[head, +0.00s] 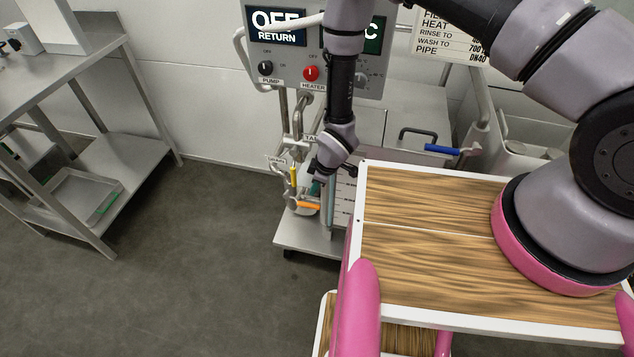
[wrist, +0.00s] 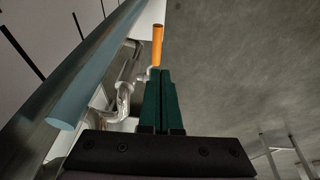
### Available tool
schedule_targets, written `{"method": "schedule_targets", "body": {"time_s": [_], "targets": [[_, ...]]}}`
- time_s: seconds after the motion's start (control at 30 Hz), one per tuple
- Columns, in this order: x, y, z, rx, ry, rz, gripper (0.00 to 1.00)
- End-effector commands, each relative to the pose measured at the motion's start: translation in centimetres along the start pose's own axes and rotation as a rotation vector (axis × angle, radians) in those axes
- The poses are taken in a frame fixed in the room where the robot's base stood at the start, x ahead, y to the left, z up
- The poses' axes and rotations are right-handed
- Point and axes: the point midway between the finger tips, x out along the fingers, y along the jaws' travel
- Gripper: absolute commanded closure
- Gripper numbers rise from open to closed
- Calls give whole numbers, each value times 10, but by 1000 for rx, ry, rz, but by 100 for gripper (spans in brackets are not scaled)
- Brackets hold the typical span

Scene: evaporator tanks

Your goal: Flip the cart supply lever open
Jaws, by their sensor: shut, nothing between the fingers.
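An orange lever (head: 308,206) sits low on the pipework at the front of the cart with the tank. In the wrist view the orange lever (wrist: 158,42) stands just beyond my fingertips, joined to a metal valve and pipe (wrist: 126,85). No readable label shows which lever is the cart supply lever. My gripper (wrist: 160,72) has dark green fingers pressed together, with nothing between them. In the head view my gripper (head: 316,187) is partly hidden by my wrist, near and above the orange lever. I cannot tell whether the fingertips touch the lever.
A yellow lever (head: 293,177) is left of my gripper, and a blue lever (head: 441,149) is farther right. A blue-grey tube (wrist: 95,75) runs close on the left in the wrist view. The control panel (head: 290,75) stands behind my arm.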

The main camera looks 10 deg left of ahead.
Motion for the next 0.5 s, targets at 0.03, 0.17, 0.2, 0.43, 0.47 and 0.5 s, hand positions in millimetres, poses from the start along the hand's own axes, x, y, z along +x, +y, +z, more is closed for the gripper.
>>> {"method": "schedule_targets", "body": {"time_s": [0.03,0.17,0.2,0.43,0.47,0.5], "targets": [[13,-1,1,0,-1,-1,100],[40,0,1,0,-1,-1,100],[47,0,2,1,-1,-1,100],[73,4,10,0,0,0,100],[75,4,10,0,0,0,100],[76,5,10,0,0,0,100]]}}
